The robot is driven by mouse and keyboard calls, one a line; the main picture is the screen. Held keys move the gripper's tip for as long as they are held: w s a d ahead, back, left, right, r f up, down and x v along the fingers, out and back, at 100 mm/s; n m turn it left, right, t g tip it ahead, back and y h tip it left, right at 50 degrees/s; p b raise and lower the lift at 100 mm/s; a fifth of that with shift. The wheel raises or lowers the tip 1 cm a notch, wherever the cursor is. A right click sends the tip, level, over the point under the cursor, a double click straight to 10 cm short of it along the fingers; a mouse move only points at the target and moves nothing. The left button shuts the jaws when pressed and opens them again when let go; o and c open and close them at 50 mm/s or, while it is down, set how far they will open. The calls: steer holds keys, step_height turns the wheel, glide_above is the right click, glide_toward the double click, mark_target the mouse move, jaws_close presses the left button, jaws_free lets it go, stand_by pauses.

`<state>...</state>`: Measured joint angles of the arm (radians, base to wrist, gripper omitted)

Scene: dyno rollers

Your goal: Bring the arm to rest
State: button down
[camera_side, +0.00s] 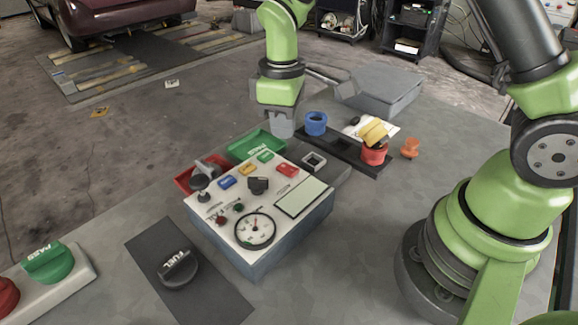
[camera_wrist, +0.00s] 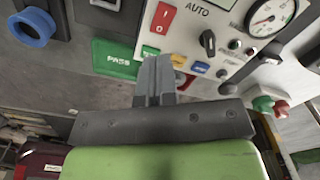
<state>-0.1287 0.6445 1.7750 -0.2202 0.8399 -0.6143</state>
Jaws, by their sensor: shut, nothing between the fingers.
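My gripper (camera_side: 281,131) hangs from my green arm over the far edge of the control box, fingers pointing down. In the wrist view its two grey fingers (camera_wrist: 158,62) are together with nothing between them. The control box (camera_side: 240,262) has a white top with coloured buttons, a black knob and a round gauge (camera_side: 255,230). It stands below and nearer the side camera than my gripper. A green PASS tray (camera_side: 245,149) lies just left of the fingers; it also shows in the wrist view (camera_wrist: 103,58). I cannot tell the exact height of the fingertips.
A red tray (camera_side: 182,180) sits beside the box. A dark rack holds a blue ring (camera_side: 316,123) and a red cup (camera_side: 375,155) with yellow pieces. An orange piece (camera_side: 410,148) stands right. A black FUEL cap (camera_side: 178,268) lies on a dark mat.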

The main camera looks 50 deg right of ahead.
steer(key=s+d+r+m+t+y, duration=0.1)
steer(key=s+r+m+t, duration=0.6)
steer(key=s+r, duration=1)
steer(key=s+m+y, duration=0.1)
steer(key=m, duration=0.2)
steer(key=shift+d, duration=0.25)
steer(key=shift+r, duration=0.1)
